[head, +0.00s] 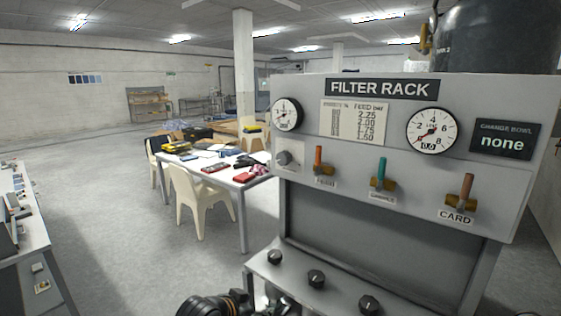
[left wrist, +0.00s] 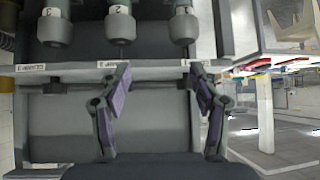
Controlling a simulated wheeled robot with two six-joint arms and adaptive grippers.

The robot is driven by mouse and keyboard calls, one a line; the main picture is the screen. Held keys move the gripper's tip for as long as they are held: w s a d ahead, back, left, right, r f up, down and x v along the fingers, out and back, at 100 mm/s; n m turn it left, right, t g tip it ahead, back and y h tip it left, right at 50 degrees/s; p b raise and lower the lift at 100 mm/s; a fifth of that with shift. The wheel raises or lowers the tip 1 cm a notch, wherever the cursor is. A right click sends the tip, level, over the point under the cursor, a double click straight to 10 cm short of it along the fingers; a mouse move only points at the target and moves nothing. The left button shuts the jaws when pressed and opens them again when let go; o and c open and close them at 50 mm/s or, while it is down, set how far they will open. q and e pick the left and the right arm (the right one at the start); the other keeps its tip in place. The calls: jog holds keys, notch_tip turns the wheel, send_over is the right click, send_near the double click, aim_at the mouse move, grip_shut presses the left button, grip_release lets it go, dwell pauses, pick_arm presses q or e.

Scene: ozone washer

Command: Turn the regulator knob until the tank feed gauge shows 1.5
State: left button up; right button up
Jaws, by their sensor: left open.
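The grey FILTER RACK panel (head: 300,95) stands at the right of the head view. A small grey round knob (head: 285,158) sits at its left end, below a round gauge (head: 287,114). A second gauge (head: 432,132) at the right carries a 0.0 readout. The gauge labels are too small to read surely, so I cannot tell which is the tank feed gauge. My left gripper (left wrist: 158,88) is open and empty in the left wrist view, apart from the knob. My left arm shows dark at the bottom edge of the head view, mostly cut off. My right gripper is out of view.
Several black knobs line the lower shelf (head: 300,287). A chart (head: 353,122) lists feed values. A cluttered table (head: 243,183) stands behind, left.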

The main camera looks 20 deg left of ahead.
pick_arm(q)
jog(key=w+a+r+t+h, duration=0.1)
jog(key=w+r+t, duration=0.1)
jog(key=w+r, duration=0.4)
jog(key=w+r+t+h, duration=0.1)
jog(key=w+r+t, duration=0.15)
jog(key=r, duration=0.55)
jog(key=m+t+h, duration=0.1)
jog(key=t+h, duration=0.1)
jog(key=t, duration=0.1)
send_near(281, 160)
jog(key=p+x, duration=0.5)
jog(key=x, duration=0.3)
jog(key=shift+w+d+r, duration=0.15)
jog(key=shift+w, duration=0.05)
jog(key=shift+w+d, duration=0.15)
jog(key=shift+w, duration=0.3)
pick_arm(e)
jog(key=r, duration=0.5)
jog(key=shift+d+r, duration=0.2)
pick_arm(q)
jog(key=shift+c, duration=0.3)
